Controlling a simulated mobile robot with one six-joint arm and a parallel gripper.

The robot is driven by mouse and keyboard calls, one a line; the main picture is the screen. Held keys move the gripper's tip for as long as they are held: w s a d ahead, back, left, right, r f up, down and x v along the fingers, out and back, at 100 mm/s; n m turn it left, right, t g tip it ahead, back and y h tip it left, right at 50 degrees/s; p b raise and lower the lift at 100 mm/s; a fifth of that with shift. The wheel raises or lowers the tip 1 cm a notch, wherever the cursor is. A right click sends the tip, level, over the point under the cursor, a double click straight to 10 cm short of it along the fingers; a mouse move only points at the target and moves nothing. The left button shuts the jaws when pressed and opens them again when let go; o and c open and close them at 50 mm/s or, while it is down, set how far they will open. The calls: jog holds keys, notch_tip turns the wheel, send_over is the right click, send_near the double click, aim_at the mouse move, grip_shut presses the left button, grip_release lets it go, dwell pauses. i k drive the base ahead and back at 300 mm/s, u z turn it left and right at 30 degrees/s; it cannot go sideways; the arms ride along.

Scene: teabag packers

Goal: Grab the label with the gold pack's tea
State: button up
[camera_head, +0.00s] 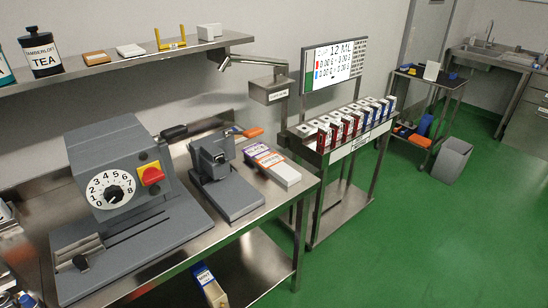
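No gold pack can be made out for certain, and the label that goes with it cannot be told apart at this size. Flat packs or label stacks with purple and orange ends (271,161) lie on the steel bench beside the small grey device. A black tin (41,52) marked TEA stands on the wall shelf. A row of white-topped boxes with red and blue fronts (345,122) stands on a steel stand. My gripper is not in view.
A large grey dial machine (118,170) and a small grey device (222,178) fill much of the bench (262,205). A sign (333,64) rises behind the box row. The green floor at right is clear.

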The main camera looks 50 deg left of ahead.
aim_at(273, 159)
jog(key=u, duration=0.15)
jog(key=i, duration=0.85)
jog(key=u, duration=0.55)
jog(key=k, duration=0.15)
jog(key=u, duration=1.9)
jog(key=k, duration=0.45)
jog(key=z, duration=0.05)
